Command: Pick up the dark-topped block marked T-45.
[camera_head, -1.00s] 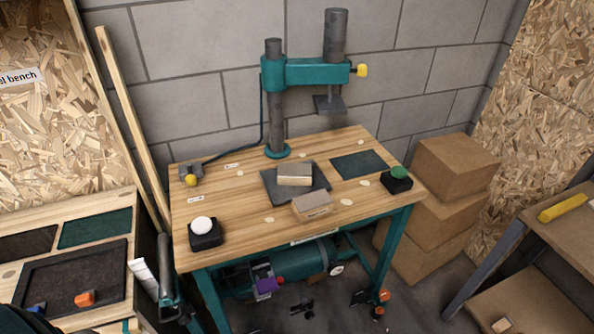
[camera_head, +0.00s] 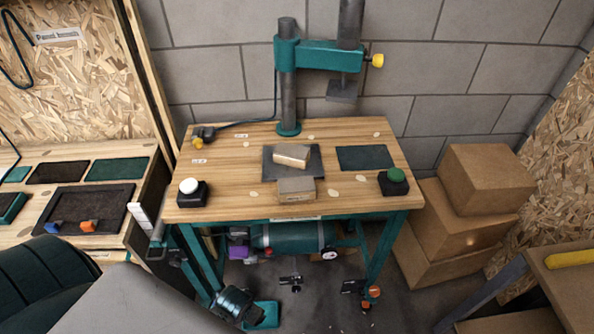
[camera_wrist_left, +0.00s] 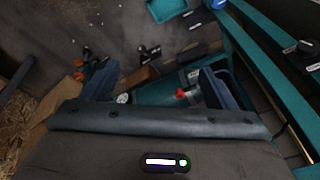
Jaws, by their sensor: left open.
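Two small blocks are on the wooden bench (camera_head: 235,180). The front block (camera_head: 296,189) has a grey-brown top and a paler front face with a small mark too small to read. The other block (camera_head: 291,155), with a pale tan top, lies on a dark plate (camera_head: 270,169) just behind it. I cannot read T-45 on either. My left arm comes in at the lower left of the head view, low and in front of the bench. In the left wrist view my left gripper (camera_wrist_left: 158,85) is open and empty, its fingers apart below the bench. My right gripper is not in view.
A press column (camera_head: 288,85) stands behind the blocks. A white button box (camera_head: 192,193) and a green one (camera_head: 394,182) sit at the bench's front corners. Cardboard boxes (camera_head: 483,180) stand on the right. A teal tank (camera_head: 290,238) is under the bench.

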